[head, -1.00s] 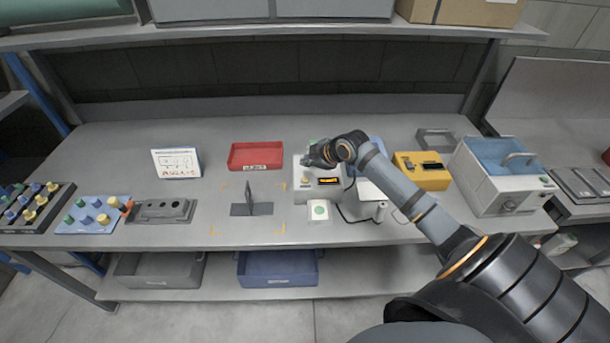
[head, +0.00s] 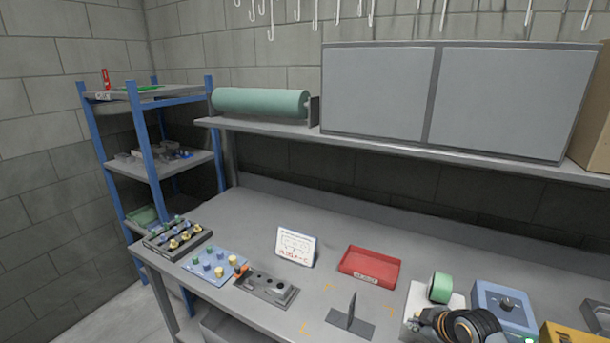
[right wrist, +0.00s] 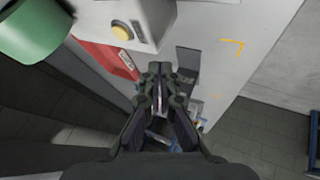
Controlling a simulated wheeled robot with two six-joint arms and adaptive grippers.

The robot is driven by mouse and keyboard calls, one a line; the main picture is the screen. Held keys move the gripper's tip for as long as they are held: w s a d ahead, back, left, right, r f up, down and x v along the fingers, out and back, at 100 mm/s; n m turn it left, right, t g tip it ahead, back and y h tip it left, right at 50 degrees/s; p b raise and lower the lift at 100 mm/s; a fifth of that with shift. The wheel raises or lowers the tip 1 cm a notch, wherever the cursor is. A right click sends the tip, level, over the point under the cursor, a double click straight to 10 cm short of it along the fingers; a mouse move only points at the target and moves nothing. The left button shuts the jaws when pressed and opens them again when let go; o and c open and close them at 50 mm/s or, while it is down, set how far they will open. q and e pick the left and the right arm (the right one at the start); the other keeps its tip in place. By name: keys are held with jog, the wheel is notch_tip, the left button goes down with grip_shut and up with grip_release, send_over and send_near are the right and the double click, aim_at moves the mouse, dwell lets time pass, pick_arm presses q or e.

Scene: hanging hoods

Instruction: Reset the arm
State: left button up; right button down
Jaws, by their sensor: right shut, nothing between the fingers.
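My right gripper (head: 420,318) is at the lower right of the head view, over the front part of a white device (head: 412,298). In the right wrist view its fingers (right wrist: 160,72) are together with nothing between them. The white device (right wrist: 150,15) with a yellow button (right wrist: 121,32) is just beyond the fingertips there. I cannot tell whether they touch. My left gripper is in neither view.
A green roll (head: 440,288) and a blue box (head: 505,305) with a knob stand close to the right gripper. A red tray (head: 368,268), a black upright bracket (head: 350,318) and a white sign (head: 296,247) are to the left. A shelf (head: 400,147) runs above the bench.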

jog(key=s+a+f+m+g+h, duration=0.15)
jog(key=s+a+m, duration=0.3)
jog(key=s, duration=0.75)
jog(key=s+a+f+m+g+h, duration=0.15)
jog(key=s+a+m, duration=0.3)
jog(key=s, duration=0.65)
jog(key=s+d+f+g, duration=0.1)
jog(key=d+f+g, duration=0.15)
jog(key=f, duration=2.25)
jog(key=s+d+f+b, duration=0.1)
jog(key=s+d+f, duration=0.1)
jog(key=s+f, duration=1.7)
jog(key=shift+s+m+g+y, duration=0.3)
jog(key=shift+s+g, duration=0.15)
jog(key=shift+d, duration=0.15)
